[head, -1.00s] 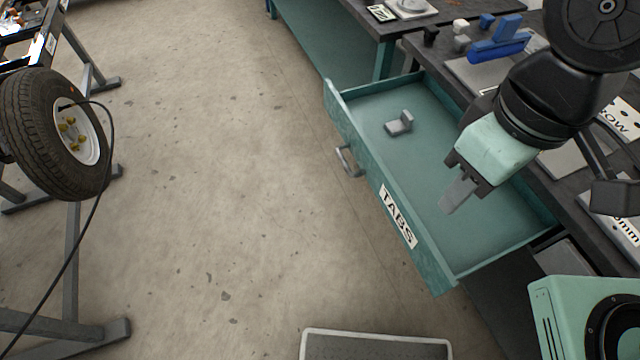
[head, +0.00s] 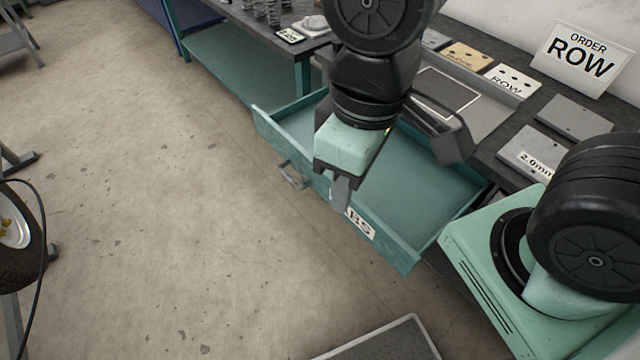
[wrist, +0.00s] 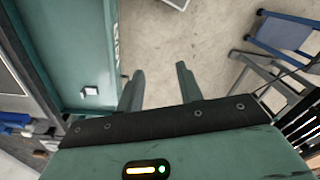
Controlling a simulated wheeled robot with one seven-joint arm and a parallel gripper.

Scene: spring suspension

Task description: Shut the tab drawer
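The teal tab drawer (head: 395,165) stands pulled out from under the dark bench. Its front panel carries a "TABS" label (head: 361,224), partly hidden by my gripper, and a grey handle (head: 293,176). My gripper (head: 340,192) points down at the drawer front. In the wrist view my gripper (wrist: 160,88) has its two fingers apart with nothing between them. There the left finger overlaps the drawer's front wall and the right one is over floor; I cannot tell whether it touches. A small grey metal tab (wrist: 90,91) lies inside the drawer, hidden in the head view.
The bench top (head: 480,150) above the drawer holds plates and an "ORDER ROW" sign (head: 582,56). A wheel (head: 15,232) stands at the far left. A grey-rimmed platform (head: 385,342) lies at the bottom. The floor before the drawer is clear.

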